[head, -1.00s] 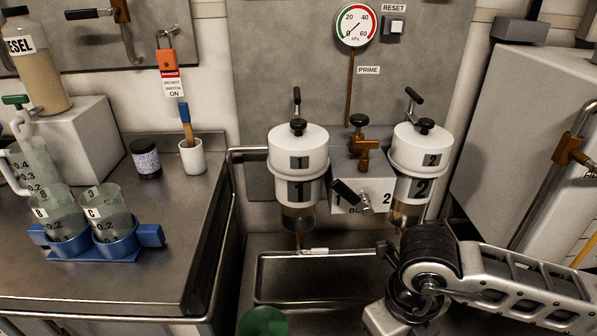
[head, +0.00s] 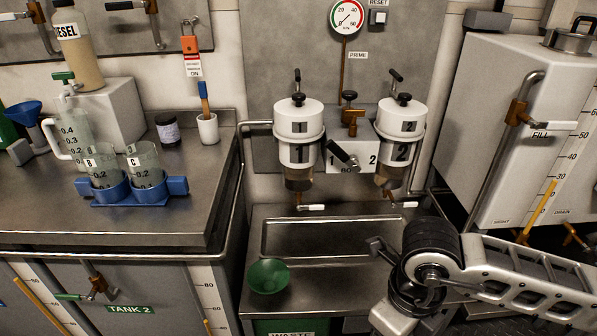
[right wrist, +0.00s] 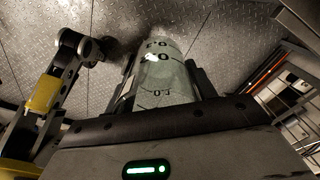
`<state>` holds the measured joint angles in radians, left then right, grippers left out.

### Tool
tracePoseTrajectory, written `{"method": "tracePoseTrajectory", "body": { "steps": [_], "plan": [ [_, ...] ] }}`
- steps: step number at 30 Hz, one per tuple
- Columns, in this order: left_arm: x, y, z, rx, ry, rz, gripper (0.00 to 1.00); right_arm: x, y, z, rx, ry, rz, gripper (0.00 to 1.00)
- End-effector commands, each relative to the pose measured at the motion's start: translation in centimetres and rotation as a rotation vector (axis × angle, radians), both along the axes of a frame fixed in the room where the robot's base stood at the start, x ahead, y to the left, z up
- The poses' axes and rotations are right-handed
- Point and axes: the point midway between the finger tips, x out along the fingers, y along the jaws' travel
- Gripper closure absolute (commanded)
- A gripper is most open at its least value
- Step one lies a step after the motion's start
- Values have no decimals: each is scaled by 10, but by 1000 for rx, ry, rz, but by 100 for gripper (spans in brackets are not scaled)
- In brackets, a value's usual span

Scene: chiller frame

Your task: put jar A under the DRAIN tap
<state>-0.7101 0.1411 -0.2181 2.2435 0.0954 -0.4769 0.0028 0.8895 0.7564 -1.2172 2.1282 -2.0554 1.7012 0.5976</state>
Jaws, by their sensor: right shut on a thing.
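My right gripper (right wrist: 163,80) is shut on a clear jar (right wrist: 166,76) with black scale marks, seen in the right wrist view above the patterned metal floor. No letter can be read on this jar. In the head view only my right arm shows, at lower right; its gripper and the jar are not visible there. The DRAIN label (head: 562,211) is low on the grey tank at the right, with a brown tap (head: 573,237) near it, partly cut by the frame edge. My left gripper is not in view.
Jars B (head: 102,170) and C (head: 142,165) stand in a blue holder (head: 132,197) on the left counter. A green funnel or bowl (head: 268,276) sits on the steel surface below the two filters (head: 299,150). My right arm covers part of the area before the tank.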

Motion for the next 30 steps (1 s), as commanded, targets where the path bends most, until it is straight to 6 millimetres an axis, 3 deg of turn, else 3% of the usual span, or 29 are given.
{"method": "tracePoseTrajectory", "body": {
  "steps": [11,30],
  "plan": [
    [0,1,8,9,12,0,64,14,-10,30,-6,3,524,68],
    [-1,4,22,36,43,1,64,47,-36,113,5,12,2045,68]
  ]
}}
